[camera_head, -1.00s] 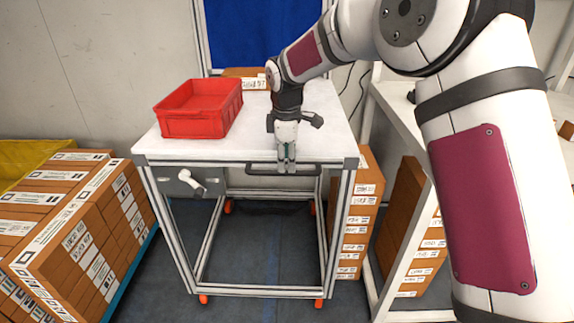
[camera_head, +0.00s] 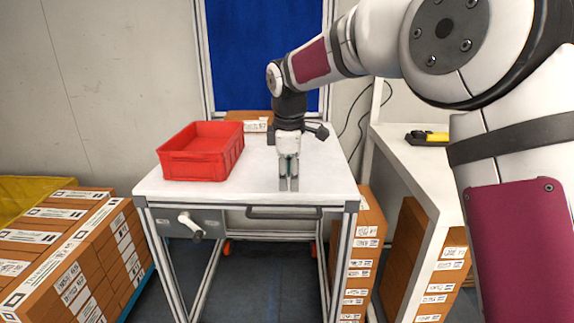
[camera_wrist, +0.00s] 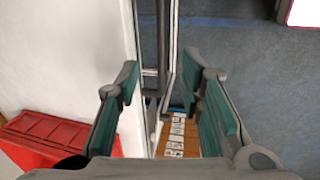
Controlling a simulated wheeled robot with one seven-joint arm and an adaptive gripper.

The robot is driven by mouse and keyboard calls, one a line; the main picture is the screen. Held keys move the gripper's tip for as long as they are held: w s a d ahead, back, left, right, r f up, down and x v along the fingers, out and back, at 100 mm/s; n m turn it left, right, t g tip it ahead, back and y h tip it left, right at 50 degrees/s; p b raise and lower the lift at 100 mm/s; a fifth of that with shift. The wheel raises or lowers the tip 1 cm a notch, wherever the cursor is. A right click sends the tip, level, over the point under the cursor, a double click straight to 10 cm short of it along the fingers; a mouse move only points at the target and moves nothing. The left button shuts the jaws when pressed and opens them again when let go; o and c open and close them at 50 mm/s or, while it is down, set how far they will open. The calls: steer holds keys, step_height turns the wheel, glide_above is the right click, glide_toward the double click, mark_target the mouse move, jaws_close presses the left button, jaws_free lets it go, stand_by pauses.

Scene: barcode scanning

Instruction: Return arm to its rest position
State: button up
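My gripper (camera_head: 289,184) hangs pointing down over the front part of the white table, a little right of its middle. In the head view its two fingers stand side by side with a narrow gap. In the wrist view the teal-padded fingers (camera_wrist: 162,112) are clearly apart with nothing between them. My arm reaches in from the right of the head view. The exact height of the fingertips above the table is hard to tell.
A red crate (camera_head: 200,152) stands left of my gripper on the white table (camera_head: 235,188). A brown carton (camera_head: 250,121) lies at the back. A yellow and black item (camera_head: 430,137) lies on the right-hand bench (camera_head: 405,158). Stacked cartons (camera_head: 70,248) stand at left.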

steer(key=s+d+r+m+p, duration=0.25)
steer(key=s+d+r, duration=0.2)
steer(key=s, duration=0.25)
steer(key=s+d+r+m+t+p, duration=0.1)
steer(key=s+d+r+m, duration=0.3)
steer(key=s, duration=0.3)
steer(key=s+d+r+m+p, duration=0.1)
steer(key=s+d+r+m, duration=0.1)
steer(key=s+d+r, duration=0.4)
steer(key=s+d+f+m+p, duration=0.1)
steer(key=s+m, duration=0.3)
steer(key=s, duration=0.7)
steer(key=s+d+f+m+p, duration=0.1)
steer(key=s+d+m+p, duration=0.2)
steer(key=s, duration=0.9)
steer(key=shift+f+m+t, duration=0.3)
steer(key=shift+m+t, duration=0.1)
steer(key=shift+m, duration=0.55)
